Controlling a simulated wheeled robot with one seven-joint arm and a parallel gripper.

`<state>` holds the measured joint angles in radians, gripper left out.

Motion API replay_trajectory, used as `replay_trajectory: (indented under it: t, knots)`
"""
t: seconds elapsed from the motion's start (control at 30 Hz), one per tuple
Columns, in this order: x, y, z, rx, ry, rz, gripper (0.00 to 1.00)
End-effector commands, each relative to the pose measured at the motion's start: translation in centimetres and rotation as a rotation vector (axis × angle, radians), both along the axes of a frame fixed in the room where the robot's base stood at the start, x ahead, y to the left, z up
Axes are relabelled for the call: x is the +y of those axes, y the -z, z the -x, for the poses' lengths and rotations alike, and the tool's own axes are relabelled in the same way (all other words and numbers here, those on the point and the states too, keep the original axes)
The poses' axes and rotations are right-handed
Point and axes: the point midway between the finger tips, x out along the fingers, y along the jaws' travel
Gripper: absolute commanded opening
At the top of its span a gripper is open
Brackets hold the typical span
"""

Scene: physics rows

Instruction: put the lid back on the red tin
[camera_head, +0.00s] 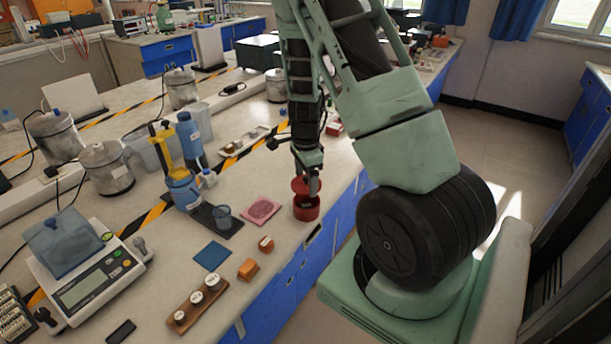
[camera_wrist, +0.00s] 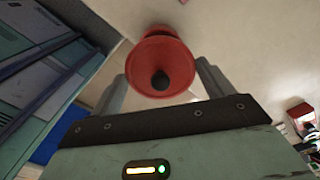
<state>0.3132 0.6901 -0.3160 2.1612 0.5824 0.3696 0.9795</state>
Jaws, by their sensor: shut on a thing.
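The red tin (camera_head: 306,211) stands upright on the bench near its front edge. My gripper (camera_head: 313,184) is right above it, pointing down, shut on the red lid (camera_head: 299,185). The lid is just over the tin's mouth; I cannot tell whether they touch. In the wrist view the lid (camera_wrist: 143,68) sits between my two fingers, with its dark knob (camera_wrist: 160,80) facing the camera. A red part behind the lid looks like the tin (camera_wrist: 158,31), mostly hidden by the lid.
A pink patterned square (camera_head: 261,210) lies just left of the tin. A dark tray with a blue cup (camera_head: 223,216), a blue square (camera_head: 212,256), orange blocks (camera_head: 249,269) and a wooden weight holder (camera_head: 186,312) are farther left. The bench edge is close on the right.

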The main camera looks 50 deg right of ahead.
Motion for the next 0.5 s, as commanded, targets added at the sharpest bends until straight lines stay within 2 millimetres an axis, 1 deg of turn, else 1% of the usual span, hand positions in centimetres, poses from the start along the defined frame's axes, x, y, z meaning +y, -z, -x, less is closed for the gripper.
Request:
replay_trajectory:
  t: [0.03, 0.2, 0.5]
  knots:
    - [0.0, 0.9, 0.0, 0.0, 0.0, 0.0, 0.58]
    - [0.0, 2.5, 0.0, 0.0, 0.0, 0.0, 0.58]
    - [0.0, 4.7, 0.0, 0.0, -0.001, 0.0, 0.58]
